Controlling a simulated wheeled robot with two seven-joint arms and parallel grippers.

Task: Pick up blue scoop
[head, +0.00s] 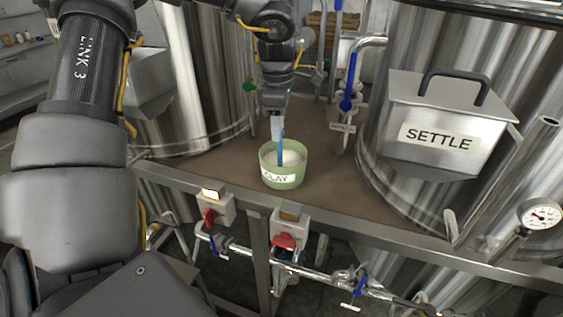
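The blue scoop (280,154) stands nearly upright in a green tub (283,180) labelled CLAY, its lower end in pale powder. The tub sits on the brown deck between the tanks. My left gripper (277,138) points down directly above the tub, with its fingers at the upper part of the scoop's handle. The fingers overlap the handle in this view, so I cannot tell whether they are closed on it or only around or beside it. My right gripper is not in view.
A steel box labelled SETTLE (440,136) with a black handle is at the right, by a large tank. Another tank (200,85) stands at the left. A metal rail with red-knobbed switch boxes (284,240) runs along the front. A blue-handled valve (348,85) stands behind right.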

